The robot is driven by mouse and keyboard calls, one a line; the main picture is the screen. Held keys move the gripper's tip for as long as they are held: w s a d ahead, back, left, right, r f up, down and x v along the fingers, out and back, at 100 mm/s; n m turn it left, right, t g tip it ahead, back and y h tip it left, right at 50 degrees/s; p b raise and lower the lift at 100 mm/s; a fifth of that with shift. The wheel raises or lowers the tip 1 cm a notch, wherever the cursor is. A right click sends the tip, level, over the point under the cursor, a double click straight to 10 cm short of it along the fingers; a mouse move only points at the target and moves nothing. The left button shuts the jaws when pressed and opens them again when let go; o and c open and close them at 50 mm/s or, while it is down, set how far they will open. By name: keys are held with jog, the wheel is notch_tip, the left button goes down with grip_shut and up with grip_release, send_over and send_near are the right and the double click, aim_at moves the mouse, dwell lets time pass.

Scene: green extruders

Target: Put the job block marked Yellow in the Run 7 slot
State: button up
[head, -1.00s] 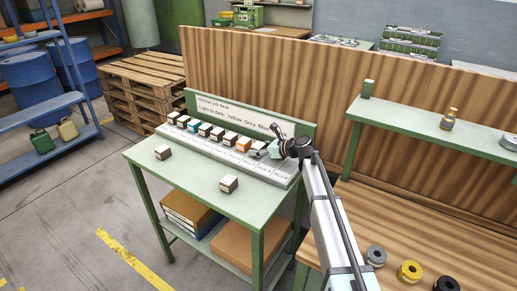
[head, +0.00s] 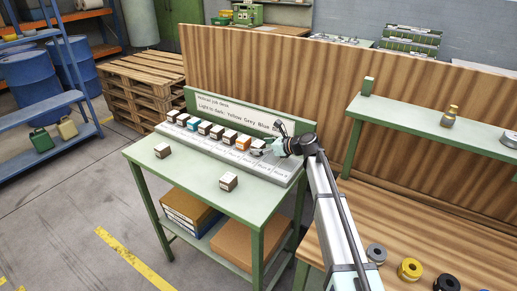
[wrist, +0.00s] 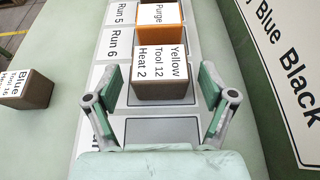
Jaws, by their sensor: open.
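The job block marked Yellow, Tool 12, Heat 2 (wrist: 160,62) stands upright in the slotted rack, just after the orange Purge block (wrist: 160,15). My gripper (wrist: 160,88) is open, one finger on each side of the Yellow block, with visible gaps. In the head view my gripper (head: 265,147) is at the right part of the rack (head: 278,175). The Run 5 and Run 6 labels show in the wrist view; the label beside the Yellow block's base is hidden by the left finger, so its slot number cannot be read.
A block marked Blue (wrist: 27,88) lies loose on the green desk (head: 190,190), left of the rack; another loose block (head: 162,150) is farther left. Several blocks fill the rack's left part. A sign board (head: 225,110) stands close behind the rack.

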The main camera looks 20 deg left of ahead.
jog(key=b+v, duration=0.1)
jog(key=v, duration=0.9)
jog(key=shift+b, duration=0.4)
